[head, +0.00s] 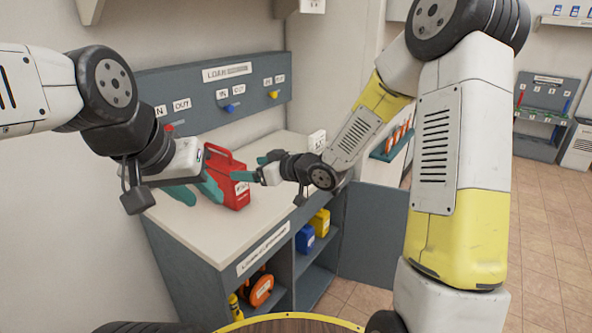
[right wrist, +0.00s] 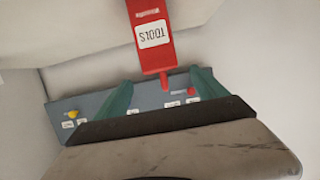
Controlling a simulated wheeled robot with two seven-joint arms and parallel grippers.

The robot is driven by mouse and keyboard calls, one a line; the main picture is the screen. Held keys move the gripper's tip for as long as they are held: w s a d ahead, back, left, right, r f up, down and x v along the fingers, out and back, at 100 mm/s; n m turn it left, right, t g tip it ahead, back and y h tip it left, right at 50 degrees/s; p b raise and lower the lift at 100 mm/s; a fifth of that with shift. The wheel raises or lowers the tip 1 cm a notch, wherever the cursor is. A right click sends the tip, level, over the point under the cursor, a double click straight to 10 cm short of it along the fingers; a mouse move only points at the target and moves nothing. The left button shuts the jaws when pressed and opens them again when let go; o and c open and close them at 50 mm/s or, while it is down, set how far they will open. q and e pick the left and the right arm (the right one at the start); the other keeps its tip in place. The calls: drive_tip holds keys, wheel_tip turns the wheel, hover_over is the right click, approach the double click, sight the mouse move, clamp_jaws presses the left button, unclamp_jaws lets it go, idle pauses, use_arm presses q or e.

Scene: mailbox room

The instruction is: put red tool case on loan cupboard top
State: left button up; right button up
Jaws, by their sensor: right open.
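The red tool case (head: 228,176) has a handle and a white label and stands upright on the pale loan cupboard top (head: 185,228). My left gripper (head: 197,194) is open at the case's left side. One of its fingers overlaps the case's left edge, and I cannot tell whether it touches. My right gripper (head: 252,168) is open and empty just right of the case, pointing at it. In the right wrist view the labelled case (right wrist: 152,38) appears upside down beyond the spread teal fingers (right wrist: 160,92).
The cupboard shelves hold an orange reel (head: 260,289), a blue case (head: 305,238) and a yellow case (head: 320,222). A grey panel with coloured knobs (head: 228,92) is on the wall behind. A grey cupboard door (head: 368,232) stands open at right.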

drive_tip(key=s+d+r+m+t+h, duration=0.1)
drive_tip(key=s+d+r+m+h, duration=0.3)
drive_tip(key=d, duration=0.5)
drive_tip(key=s+d+r+m+h, duration=0.25)
drive_tip(key=d+r+h, duration=0.2)
drive_tip(key=d, duration=0.55)
drive_tip(key=s+d+m+g, duration=0.1)
drive_tip(key=s+d+g, duration=0.1)
drive_tip(key=s, duration=0.8)
drive_tip(key=s+d+r+m+g, duration=0.1)
drive_tip(key=s+m, duration=0.1)
drive_tip(key=s, duration=0.8)
drive_tip(key=shift+d+g+h, duration=0.4)
drive_tip(key=shift+h, duration=0.05)
